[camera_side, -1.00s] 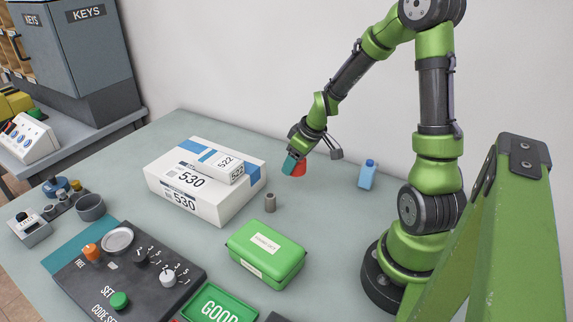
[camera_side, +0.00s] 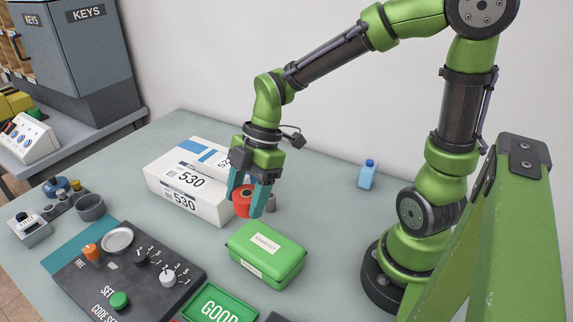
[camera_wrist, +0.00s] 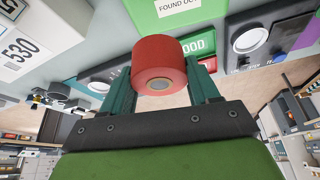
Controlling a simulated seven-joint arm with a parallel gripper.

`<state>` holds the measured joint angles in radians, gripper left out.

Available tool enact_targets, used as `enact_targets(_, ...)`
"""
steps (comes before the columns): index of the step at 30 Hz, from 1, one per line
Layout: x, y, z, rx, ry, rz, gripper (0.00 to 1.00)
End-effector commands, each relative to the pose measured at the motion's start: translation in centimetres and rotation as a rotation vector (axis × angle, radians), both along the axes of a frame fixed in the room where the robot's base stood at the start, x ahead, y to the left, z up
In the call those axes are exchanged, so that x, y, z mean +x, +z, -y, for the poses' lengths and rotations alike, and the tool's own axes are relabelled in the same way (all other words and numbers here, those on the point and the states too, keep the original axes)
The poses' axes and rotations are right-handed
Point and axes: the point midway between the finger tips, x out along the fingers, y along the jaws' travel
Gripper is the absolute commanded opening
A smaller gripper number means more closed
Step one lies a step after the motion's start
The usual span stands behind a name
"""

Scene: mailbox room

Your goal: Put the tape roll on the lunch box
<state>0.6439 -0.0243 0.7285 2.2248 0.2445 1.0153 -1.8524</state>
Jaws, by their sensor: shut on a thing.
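The red tape roll (camera_side: 242,201) is held between the two teal fingers of my gripper (camera_side: 251,199), up in the air. It also shows in the wrist view (camera_wrist: 158,66), gripped between the fingertips, with its grey core facing the camera. The lunch box is the green closed case (camera_side: 266,253) with a white label on its lid, standing on the table. In the side view my gripper is above and slightly behind and left of the lunch box, apart from it. In the wrist view part of the green lunch box (camera_wrist: 208,12) shows at the top.
White parcels marked 530 (camera_side: 183,201) stand left of my gripper. A control panel (camera_side: 130,275) and a green GOOD tray (camera_side: 214,303) are in front.

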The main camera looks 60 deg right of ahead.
Motion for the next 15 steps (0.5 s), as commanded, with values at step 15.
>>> enact_targets(15, -0.6, -5.7, -0.3, 0.002, 0.075, -0.004, 0.29)
